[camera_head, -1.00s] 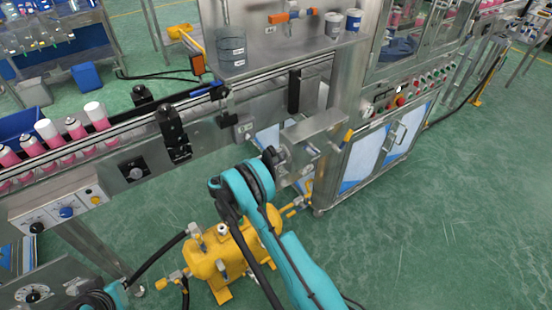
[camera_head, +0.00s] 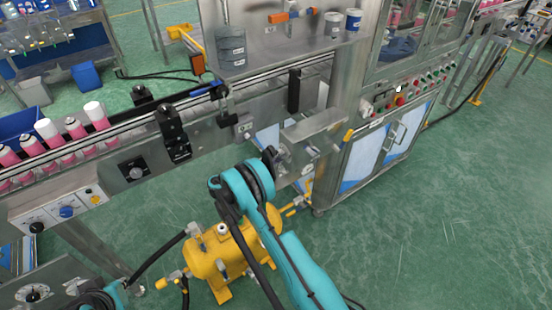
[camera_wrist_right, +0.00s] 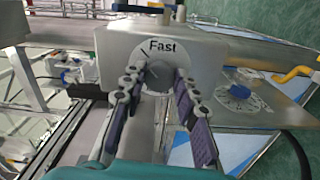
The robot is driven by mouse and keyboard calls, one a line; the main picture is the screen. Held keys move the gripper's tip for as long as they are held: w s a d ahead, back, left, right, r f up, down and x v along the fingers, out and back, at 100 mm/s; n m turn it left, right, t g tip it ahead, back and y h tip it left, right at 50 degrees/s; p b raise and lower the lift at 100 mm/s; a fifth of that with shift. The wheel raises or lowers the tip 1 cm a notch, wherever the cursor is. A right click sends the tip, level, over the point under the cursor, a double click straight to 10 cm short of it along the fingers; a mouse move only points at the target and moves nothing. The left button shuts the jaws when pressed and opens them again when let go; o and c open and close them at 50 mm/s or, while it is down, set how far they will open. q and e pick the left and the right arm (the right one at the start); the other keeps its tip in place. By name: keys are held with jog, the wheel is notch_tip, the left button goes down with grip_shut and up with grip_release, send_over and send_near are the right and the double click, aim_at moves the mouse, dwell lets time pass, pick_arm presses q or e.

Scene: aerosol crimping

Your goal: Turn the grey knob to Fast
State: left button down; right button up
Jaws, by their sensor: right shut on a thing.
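The grey knob (camera_wrist_right: 159,82) sits on a round white dial plate on a steel box (camera_wrist_right: 205,58) in the right wrist view. The word "Fast" (camera_wrist_right: 161,46) is printed at the top of the plate. My right gripper (camera_wrist_right: 157,74) is shut on the knob, one finger on each side. The fingers partly cover the dial, and I cannot tell exactly where the knob points. In the head view my right gripper (camera_head: 276,159) reaches the near side of the same box (camera_head: 318,124), and the knob is mostly hidden.
A yellow tank (camera_head: 222,256) stands on the floor below my right arm. A panel with a blue knob (camera_head: 67,211) is at the left. Green floor at the right is clear.

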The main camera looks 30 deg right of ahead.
dwell(0.5)
jog(key=o, duration=1.2)
jog(key=shift+c, duration=0.2)
jog(key=a, duration=1.2)
jog(key=shift+s, duration=0.45)
